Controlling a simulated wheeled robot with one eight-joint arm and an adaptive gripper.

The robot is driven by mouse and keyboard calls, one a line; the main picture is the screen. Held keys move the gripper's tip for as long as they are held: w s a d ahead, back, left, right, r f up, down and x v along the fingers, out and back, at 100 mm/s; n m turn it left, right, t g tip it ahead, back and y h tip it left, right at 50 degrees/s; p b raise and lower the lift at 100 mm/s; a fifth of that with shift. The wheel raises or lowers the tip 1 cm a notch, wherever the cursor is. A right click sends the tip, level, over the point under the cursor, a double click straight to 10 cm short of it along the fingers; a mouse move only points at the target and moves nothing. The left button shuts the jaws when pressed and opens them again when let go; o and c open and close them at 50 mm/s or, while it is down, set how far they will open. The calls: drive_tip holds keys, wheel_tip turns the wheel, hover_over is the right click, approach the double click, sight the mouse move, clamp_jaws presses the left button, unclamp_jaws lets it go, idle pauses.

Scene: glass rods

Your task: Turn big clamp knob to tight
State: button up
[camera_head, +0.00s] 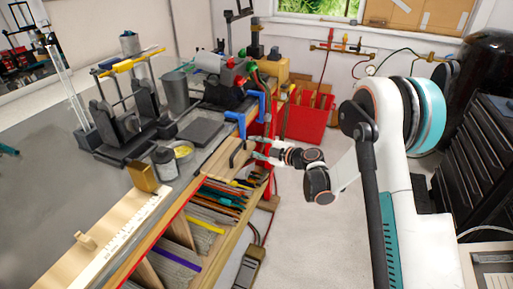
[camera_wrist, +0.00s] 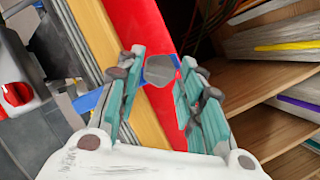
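My gripper (camera_head: 258,147) is at the front edge of the workbench, beside the blue clamps. In the wrist view its two teal-padded fingers (camera_wrist: 162,62) stand apart, with a clear gap between them. A grey, roughly six-sided shape (camera_wrist: 160,71) shows between the fingertips; I cannot tell whether it is the clamp knob or whether the fingers touch it. One blue clamp (camera_head: 236,119) grips the bench edge, and a second blue one (camera_head: 262,104) is just behind it. A blue clamp part (camera_wrist: 88,100) shows left of the fingers. No knob is clearly visible in the head view.
Wooden shelves (camera_wrist: 262,82) with coloured rods lie close to the right finger. A red panel (camera_wrist: 137,22) is beyond the fingertips. Black stands (camera_head: 125,125), a brass block (camera_head: 142,176) and jars crowd the bench.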

drive_tip(key=c, duration=0.4)
drive_tip(key=m+g+y+b, duration=0.1)
drive_tip(key=m+g, duration=0.2)
drive_tip(key=m, duration=0.2)
drive_tip(key=w+m+g+y+b, duration=0.1)
drive_tip(key=m+g, duration=0.2)
drive_tip(key=m, duration=0.2)
drive_tip(key=m+g+y+b, duration=0.1)
drive_tip(key=m+g, duration=0.2)
drive_tip(key=m, duration=0.2)
drive_tip(key=shift+w+d+m+y, duration=0.3)
drive_tip(key=shift+w+m, duration=0.1)
idle(0.6)
idle(0.5)
drive_tip(key=o, duration=1.1)
